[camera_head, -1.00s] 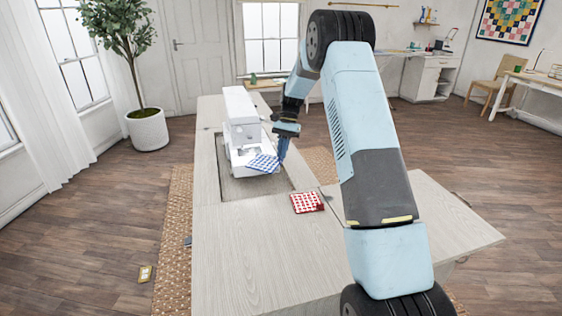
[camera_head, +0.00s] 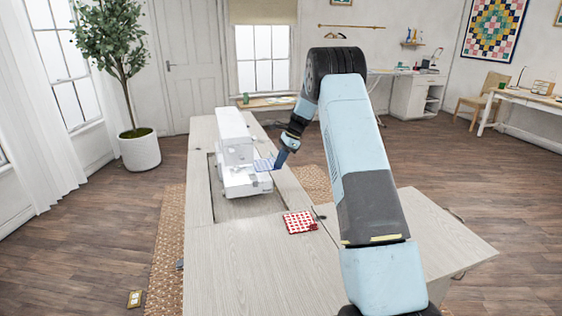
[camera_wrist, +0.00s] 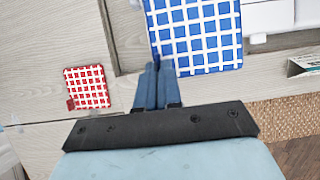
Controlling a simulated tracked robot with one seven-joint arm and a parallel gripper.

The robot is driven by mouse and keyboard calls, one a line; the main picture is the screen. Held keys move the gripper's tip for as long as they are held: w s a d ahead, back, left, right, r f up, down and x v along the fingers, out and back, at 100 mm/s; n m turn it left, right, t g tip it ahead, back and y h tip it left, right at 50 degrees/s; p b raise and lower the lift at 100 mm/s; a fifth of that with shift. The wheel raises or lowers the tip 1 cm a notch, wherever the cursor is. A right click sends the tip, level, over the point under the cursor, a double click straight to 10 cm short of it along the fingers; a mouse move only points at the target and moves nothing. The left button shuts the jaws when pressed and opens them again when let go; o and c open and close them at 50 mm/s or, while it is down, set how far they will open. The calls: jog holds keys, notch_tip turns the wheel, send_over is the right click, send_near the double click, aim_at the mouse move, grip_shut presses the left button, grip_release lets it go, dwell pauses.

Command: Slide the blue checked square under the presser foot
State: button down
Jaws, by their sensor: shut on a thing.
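The blue checked square (camera_head: 263,165) lies at the front of the white sewing machine (camera_head: 235,150), by its bed. It looks large and flat in the wrist view (camera_wrist: 195,35), its lower left corner at my fingertips. My gripper (camera_head: 279,162) is shut on that corner; the tips also show in the wrist view (camera_wrist: 158,68). The machine's presser foot is too small to make out, so I cannot tell whether the square is under it.
A red checked square (camera_head: 300,222) lies on the cabinet top (camera_head: 240,260), right of the machine's recess (camera_head: 250,207). It also shows in the wrist view (camera_wrist: 87,88). The cabinet's near top is clear. A potted tree (camera_head: 139,150) stands at the left.

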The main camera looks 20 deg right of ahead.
aim_at(267, 169)
jog(key=shift+a+f, duration=1.2)
jog(key=shift+a, duration=0.1)
jog(key=shift+w+a+f, duration=0.15)
jog(key=shift+w+f, duration=0.05)
jog(key=shift+f, duration=0.05)
jog(key=shift+a+f, duration=0.15)
jog(key=shift+f, duration=0.2)
dwell(0.9)
jog(key=shift+a, duration=0.45)
jog(key=shift+a, duration=0.35)
jog(key=shift+a, duration=0.4)
